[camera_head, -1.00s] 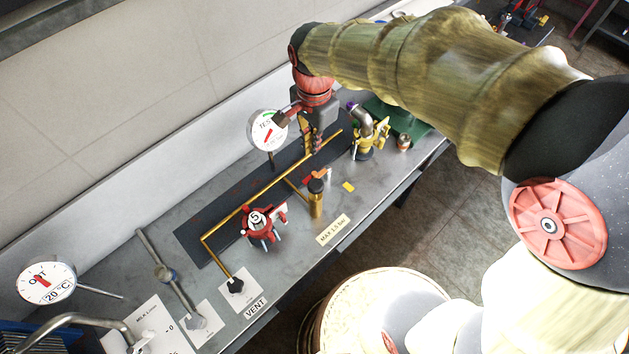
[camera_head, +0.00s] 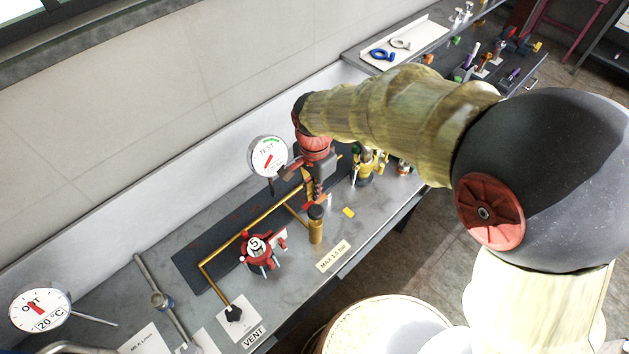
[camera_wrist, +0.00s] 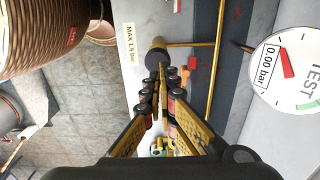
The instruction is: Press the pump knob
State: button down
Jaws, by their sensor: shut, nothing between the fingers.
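The pump is an upright brass cylinder with a black knob (camera_head: 316,212) on top, near the front edge of the bench. In the wrist view the knob (camera_wrist: 157,58) shows just beyond my fingertips. My gripper (camera_head: 319,192) is above and behind the pump in the head view, close to the knob. In the wrist view its fingers (camera_wrist: 161,84) are shut and empty. Contact with the knob cannot be told. The TEST gauge (camera_head: 268,156) stands behind the pump and reads 0.00 bar in the wrist view (camera_wrist: 284,68).
A brass pipe (camera_head: 240,238) runs along a dark mat. A red device marked 5 (camera_head: 258,249) stands left of the pump. The VENT knob (camera_head: 234,313) and an OUT thermometer (camera_head: 40,310) are further left. A yellow fitting (camera_head: 366,168) stands right of my gripper.

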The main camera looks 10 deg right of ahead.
aim_at(315, 209)
jog(key=shift+f, duration=3)
notch_tip(315, 209, down, 4)
jog(key=shift+r+b, duration=0.2)
jog(key=shift+b, duration=0.85)
jog(key=shift+s+r, duration=0.1)
jog(key=shift+r+p, duration=0.5)
jog(key=shift+p, duration=0.05)
notch_tip(315, 209, up, 13)
jog(key=p, duration=0.2)
